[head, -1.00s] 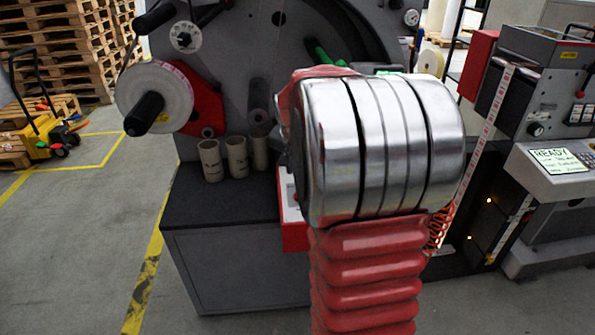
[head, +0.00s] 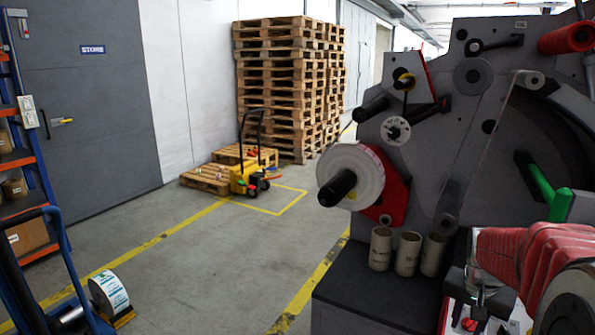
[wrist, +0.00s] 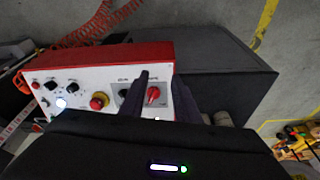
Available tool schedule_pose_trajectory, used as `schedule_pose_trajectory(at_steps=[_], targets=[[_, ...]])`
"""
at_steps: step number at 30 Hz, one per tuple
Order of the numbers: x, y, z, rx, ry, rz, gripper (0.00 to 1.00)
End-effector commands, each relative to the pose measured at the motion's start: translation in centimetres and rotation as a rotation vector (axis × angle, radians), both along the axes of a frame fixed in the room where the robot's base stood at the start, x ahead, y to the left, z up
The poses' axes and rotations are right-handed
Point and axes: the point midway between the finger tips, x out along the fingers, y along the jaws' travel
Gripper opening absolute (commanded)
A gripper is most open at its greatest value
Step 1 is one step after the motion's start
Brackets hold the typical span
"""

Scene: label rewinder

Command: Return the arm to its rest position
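My gripper (wrist: 160,84) shows in the wrist view as two dark fingers with a gap between them. It is open, and I see nothing held in it. Behind the fingers is a control box (wrist: 110,56) with a red top and a white face. Its red rotary knob (wrist: 153,95) shows between the fingers; I cannot tell how close they are to it. In the head view my arm (head: 540,262) reaches in from the lower right, in front of the rewinder (head: 440,110). The fingers are hard to make out there.
Several cardboard cores (head: 407,253) stand on the dark cabinet top (head: 345,287) beside the arm. A label roll (head: 352,175) sits on the rewinder's left spindle. Pallets (head: 290,85) and a yellow pallet truck (head: 240,180) stand behind.

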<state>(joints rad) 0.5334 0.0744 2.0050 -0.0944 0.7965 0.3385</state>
Motion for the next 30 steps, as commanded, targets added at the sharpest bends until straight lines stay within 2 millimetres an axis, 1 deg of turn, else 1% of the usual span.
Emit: schedule_pose_trajectory(at_steps=[1,15,24,30], targets=[[-0.5,1.2,0.3,0.0,0.004,0.033,0.29],[-6.5,12.8,2.8,-0.013,0.014,0.376,0.29],[-10.4,18.9,3.9,-0.034,-0.021,0.561,0.29],[-12.8,22.3,4.5,-0.052,-0.068,0.659,0.29]])
